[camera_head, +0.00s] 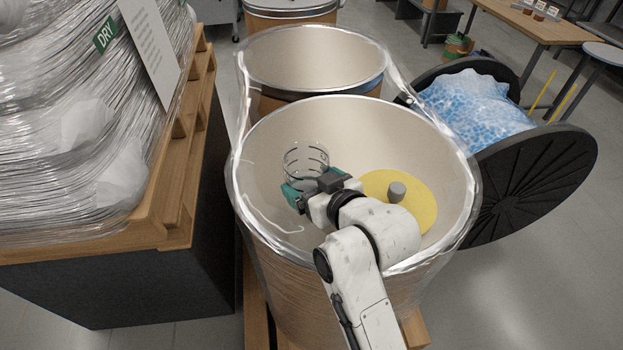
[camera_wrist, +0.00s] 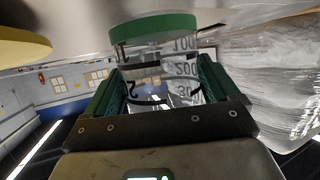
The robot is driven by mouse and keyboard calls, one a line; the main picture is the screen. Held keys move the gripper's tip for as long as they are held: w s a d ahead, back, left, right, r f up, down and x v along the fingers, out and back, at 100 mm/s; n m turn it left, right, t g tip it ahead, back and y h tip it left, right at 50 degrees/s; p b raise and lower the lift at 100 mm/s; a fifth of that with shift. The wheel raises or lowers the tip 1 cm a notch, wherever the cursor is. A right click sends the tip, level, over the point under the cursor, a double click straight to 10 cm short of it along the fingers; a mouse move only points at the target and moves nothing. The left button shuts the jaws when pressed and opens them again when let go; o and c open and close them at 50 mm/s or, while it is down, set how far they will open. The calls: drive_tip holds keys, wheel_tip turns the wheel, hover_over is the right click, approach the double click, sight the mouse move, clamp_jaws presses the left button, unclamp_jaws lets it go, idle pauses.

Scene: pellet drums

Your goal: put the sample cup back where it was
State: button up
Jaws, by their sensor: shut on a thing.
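The sample cup (camera_head: 305,160) is a clear cylinder with dark markings. In the head view it is over or inside the mouth of the front drum (camera_head: 258,215), toward the left; its exact height is hard to tell. My gripper (camera_head: 315,187) has green fingers and is shut on the cup. In the wrist view, the cup (camera_wrist: 160,62) sits between the fingers, showing printed numbers and a green band at its far end. A yellow disc (camera_head: 418,205) with a grey knob (camera_head: 396,191) is inside the drum, right of my gripper.
A second open drum (camera_head: 255,75) stands just behind the front one. A wrapped pallet stack (camera_head: 70,130) with a DRY sign is close on the left. A black reel-like object (camera_head: 535,180) with a blue-and-white bag (camera_head: 475,105) lies right. A table (camera_head: 540,25) stands far right.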

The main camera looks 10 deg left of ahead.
drive_tip(key=shift+f, duration=0.2)
drive_tip(key=o, duration=1)
drive_tip(key=shift+r, duration=0.15)
drive_tip(key=b+v, duration=0.1)
drive_tip(key=v, duration=1.1)
drive_tip(key=shift+b, duration=0.4)
